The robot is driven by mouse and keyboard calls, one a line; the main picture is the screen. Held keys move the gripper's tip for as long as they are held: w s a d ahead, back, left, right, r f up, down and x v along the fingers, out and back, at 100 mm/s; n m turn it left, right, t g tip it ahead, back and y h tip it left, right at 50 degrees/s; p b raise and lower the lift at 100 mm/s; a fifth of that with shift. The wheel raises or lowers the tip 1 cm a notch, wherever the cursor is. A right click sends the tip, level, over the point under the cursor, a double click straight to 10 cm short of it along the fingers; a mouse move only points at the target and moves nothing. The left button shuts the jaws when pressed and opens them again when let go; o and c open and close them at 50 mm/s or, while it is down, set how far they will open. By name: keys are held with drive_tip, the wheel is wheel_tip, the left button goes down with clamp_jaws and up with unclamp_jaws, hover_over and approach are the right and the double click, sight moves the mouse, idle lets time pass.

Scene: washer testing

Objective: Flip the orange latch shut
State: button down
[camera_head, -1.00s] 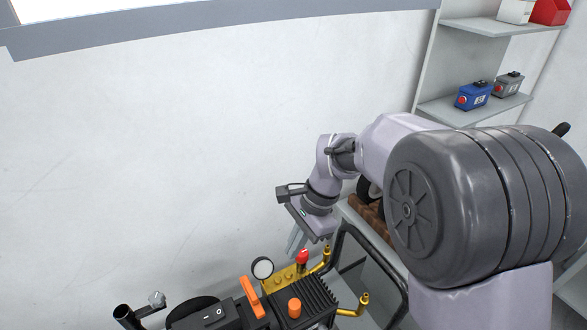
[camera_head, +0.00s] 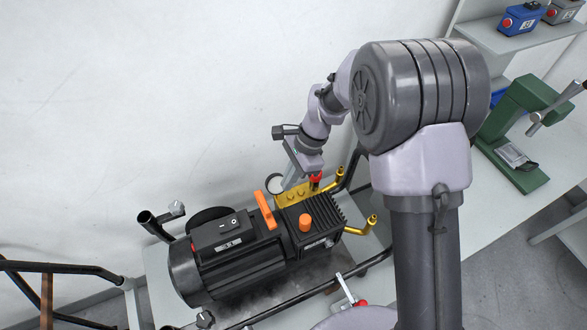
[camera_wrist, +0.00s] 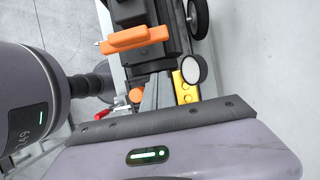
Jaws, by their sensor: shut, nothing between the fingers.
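The orange latch (camera_head: 265,210) stands up as a lever on top of the black pump motor (camera_head: 238,268). In the wrist view the orange latch (camera_wrist: 135,40) lies ahead of the fingertips, with a gap between. My gripper (camera_head: 288,185) is shut and empty, pointing down behind the latch beside the round gauge (camera_head: 273,184). In the wrist view my gripper (camera_wrist: 152,86) shows its grey fingers together, apart from the latch. How far the fingertips are above the pump is hard to tell.
An orange knob (camera_head: 305,223) stands on the pump right of the latch. A red-topped valve (camera_head: 316,179) and brass fittings (camera_head: 362,228) are close to my gripper. The white wall is behind. A green press (camera_head: 518,125) stands on the bench at right.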

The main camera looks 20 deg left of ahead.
sight(266, 214)
drive_tip(key=s+a, duration=0.1)
drive_tip(key=s+a+f, duration=0.1)
drive_tip(key=s+a, duration=0.1)
drive_tip(key=shift+a+f, duration=0.2)
